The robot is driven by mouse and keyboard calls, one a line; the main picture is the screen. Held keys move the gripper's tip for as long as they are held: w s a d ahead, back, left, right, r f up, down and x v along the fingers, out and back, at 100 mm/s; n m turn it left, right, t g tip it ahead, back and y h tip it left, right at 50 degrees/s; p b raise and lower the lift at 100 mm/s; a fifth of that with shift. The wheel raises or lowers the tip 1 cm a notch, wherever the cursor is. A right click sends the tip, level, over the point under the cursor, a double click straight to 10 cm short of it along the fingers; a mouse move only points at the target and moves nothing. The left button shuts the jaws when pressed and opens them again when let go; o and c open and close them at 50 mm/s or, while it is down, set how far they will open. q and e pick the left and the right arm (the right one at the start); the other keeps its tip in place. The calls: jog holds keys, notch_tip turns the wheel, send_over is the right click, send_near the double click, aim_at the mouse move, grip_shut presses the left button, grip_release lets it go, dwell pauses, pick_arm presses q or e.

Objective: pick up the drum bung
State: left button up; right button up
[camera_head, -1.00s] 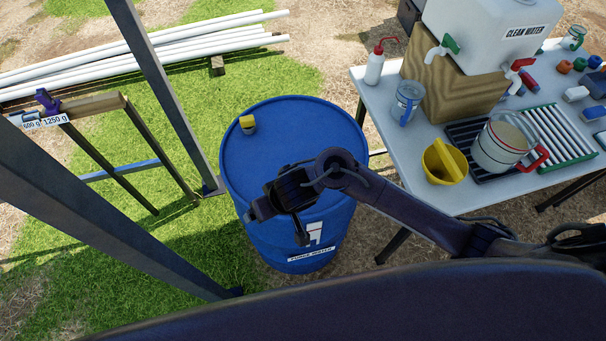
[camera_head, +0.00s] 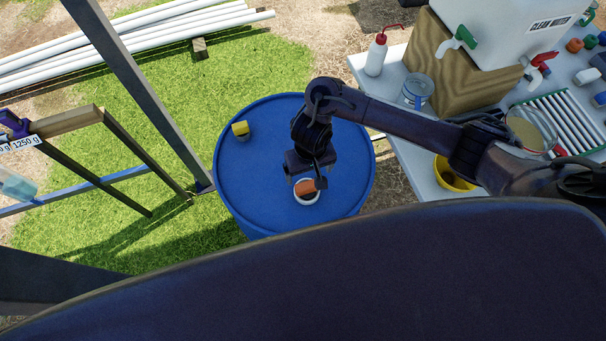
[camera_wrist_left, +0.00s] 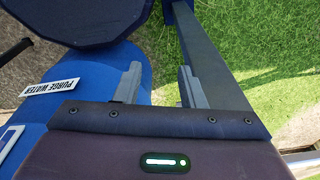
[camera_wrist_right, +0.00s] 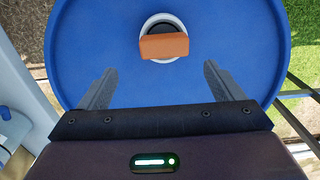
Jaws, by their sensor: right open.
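The drum bung looks to be the orange block-like piece (camera_head: 306,187) at a white ring on top of the blue drum (camera_head: 250,185). In the right wrist view the orange piece (camera_wrist_right: 164,46) lies across the white ring, with a dark centre behind it. My right gripper (camera_head: 308,181) is open above the drum top, close to the orange piece. In the right wrist view its fingers stand wide apart and empty, with the piece beyond their tips. My left gripper (camera_wrist_left: 158,80) shows only in its wrist view, fingers apart and empty, near the drum's side.
A yellow-topped piece (camera_head: 240,130) stands on the drum's far left. A metal frame post (camera_head: 140,95) rises left of the drum. The table (camera_head: 400,150) at right holds a wash bottle (camera_head: 376,55), a jug and a water tank. The rest of the drum top is clear.

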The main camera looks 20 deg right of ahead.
aim_at(308, 187)
jog(key=shift+s+a+f, duration=0.35)
jog(key=shift+s+f, duration=0.1)
jog(key=shift+f, duration=0.1)
jog(key=shift+d+f+p, duration=0.1)
jog(key=shift+f+p, duration=0.1)
jog(key=shift+p, duration=0.1)
jog(key=shift+d+f, duration=0.15)
jog(key=shift+f, duration=0.1)
jog(key=shift+s+d+f, duration=0.1)
jog(key=shift+f, duration=0.75)
jog(key=f, duration=0.1)
jog(key=f+b, duration=0.1)
jog(key=f, duration=0.1)
jog(key=shift+a+f, duration=0.2)
jog(key=shift+a, duration=0.05)
jog(key=shift+f, duration=0.2)
pick_arm(q)
jog(key=s, duration=0.1)
jog(key=s+f, duration=0.1)
jog(key=s, duration=0.1)
jog(key=shift+s, duration=0.25)
pick_arm(e)
jog(key=c, duration=1.1)
pick_arm(q)
jog(key=shift+a, duration=0.1)
pick_arm(e)
jog(key=shift+o, duration=0.2)
